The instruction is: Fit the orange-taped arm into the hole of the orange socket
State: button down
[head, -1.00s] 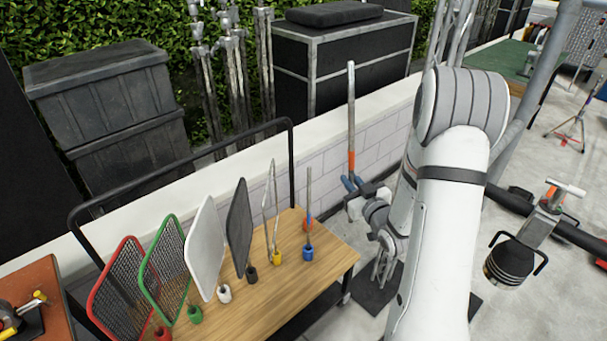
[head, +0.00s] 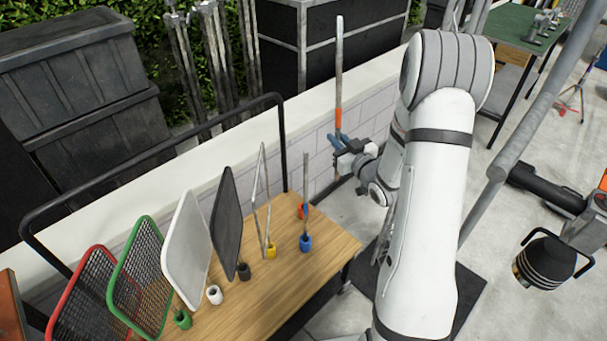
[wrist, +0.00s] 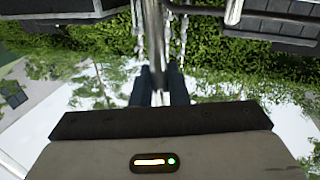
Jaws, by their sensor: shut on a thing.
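The orange-taped arm (head: 338,75) is a grey metal rod with an orange band, held upright in the head view. My gripper (head: 338,143) is shut on it just below the orange band, with blue fingers around the rod. In the wrist view the rod (wrist: 154,45) runs up between the two dark blue fingers (wrist: 159,88); its orange band cannot be made out there. The orange socket (head: 301,211) stands on the wooden cart top near its back right corner. It is partly hidden behind the thin rod in the blue socket. My gripper is above and right of the orange socket, apart from it.
On the wooden cart (head: 335,245) a blue socket (head: 306,242) holds an upright rod. A yellow socket (head: 271,250) holds a wire frame. Black, white, green and red panels stand further left. A black rail (head: 282,145) rises at the cart's back.

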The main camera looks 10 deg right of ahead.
jog(key=w+a+f+y+b, duration=0.1)
jog(key=w+a+f+b, duration=0.1)
jog(key=w+f+b, duration=0.4)
jog(key=w+a+f+n+g+y+b, duration=0.1)
jog(key=w+f+b, duration=0.5)
jog(key=f+b, duration=0.8)
jog(key=w+a+f+n+g+y+b, duration=0.1)
jog(key=w+a+f+y+b, duration=0.1)
jog(key=w+f+b, duration=0.4)
notch_tip(320, 180, down, 4)
jog(key=a+b, duration=0.1)
jog(key=b, duration=0.7)
jog(key=shift+a+b, duration=0.25)
jog(key=shift+b, duration=0.1)
jog(key=shift+f+g, duration=0.3)
jog(key=shift+f+n+g+y, duration=0.4)
jog(key=shift+f+n+y, duration=0.25)
jog(key=shift+f, duration=0.35)
